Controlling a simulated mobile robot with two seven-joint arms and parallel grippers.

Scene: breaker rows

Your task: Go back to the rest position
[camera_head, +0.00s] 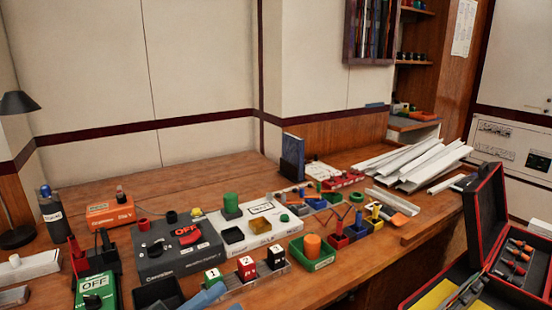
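No arm of mine can be clearly made out over the bench. Pale and grey pieces (30,265) lie at the lower left edge; I cannot tell whether they belong to my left gripper. My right gripper does not show. A green box (95,292) marked OFF stands at the lower left.
The wooden bench (160,185) is clear toward the back left. White trunking lengths (415,160) lie at the back right. An open red-lined tool case (485,245) is at the lower right. A dark lamp (18,105) stands at the left.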

